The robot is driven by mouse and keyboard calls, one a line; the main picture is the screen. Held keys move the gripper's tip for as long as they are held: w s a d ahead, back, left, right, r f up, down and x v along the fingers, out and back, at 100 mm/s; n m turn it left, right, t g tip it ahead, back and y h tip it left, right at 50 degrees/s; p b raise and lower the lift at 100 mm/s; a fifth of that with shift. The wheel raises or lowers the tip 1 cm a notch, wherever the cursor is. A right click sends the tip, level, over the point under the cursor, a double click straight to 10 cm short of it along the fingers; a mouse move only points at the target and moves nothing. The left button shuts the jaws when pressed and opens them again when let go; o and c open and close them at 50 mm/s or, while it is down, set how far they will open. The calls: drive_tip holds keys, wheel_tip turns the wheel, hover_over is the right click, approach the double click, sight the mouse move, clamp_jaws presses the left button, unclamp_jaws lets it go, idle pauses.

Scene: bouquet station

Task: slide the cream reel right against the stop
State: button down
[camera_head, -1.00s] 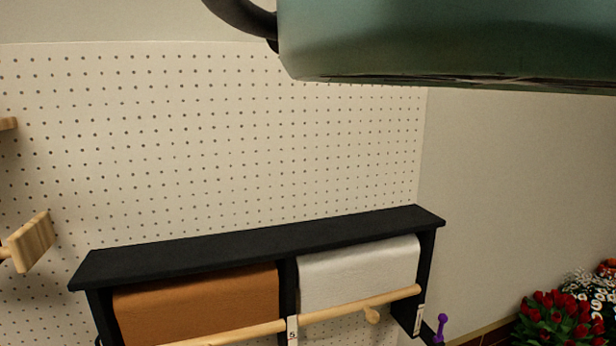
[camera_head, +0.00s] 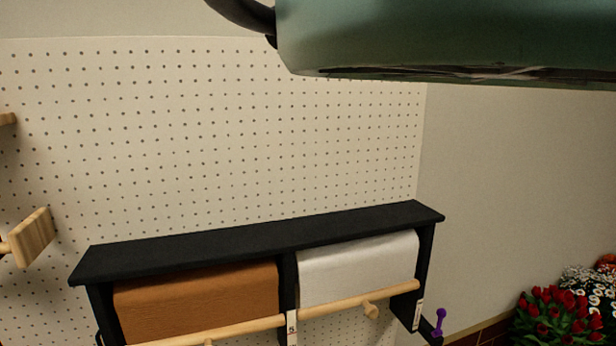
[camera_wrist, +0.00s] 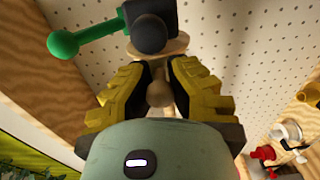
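In the wrist view, my gripper (camera_wrist: 159,66) has its two yellow, dark-padded fingers on either side of a small tan round knob (camera_wrist: 159,93). A gap shows between the fingertips; whether the pads press on the knob cannot be told. A pale wooden disc (camera_wrist: 172,46) lies just beyond the fingertips, with a dark ball (camera_wrist: 149,34) in front of a dark block. A whitish spool-like thing (camera_wrist: 286,131) is at the right, apart from the fingers; I cannot tell if it is the cream reel. The stop cannot be made out surely. The head view does not show my fingers.
A green rod with a ball end (camera_wrist: 63,44) sticks out near my left finger. In the head view, a black rack (camera_head: 260,238) holds a brown roll (camera_head: 200,300) and a white roll (camera_head: 358,265). A wooden piece (camera_head: 32,238) projects at the left. Red flowers (camera_head: 555,315) stand lower right.

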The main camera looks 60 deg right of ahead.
drive_tip(key=shift+s+d+f+b, duration=0.15)
drive_tip(key=shift+d+b, duration=0.15)
drive_tip(key=shift+d, duration=0.1)
idle(0.3)
drive_tip(key=c, duration=0.8)
unclamp_jaws()
drive_tip(key=shift+d, duration=0.1)
drive_tip(key=v, duration=1.2)
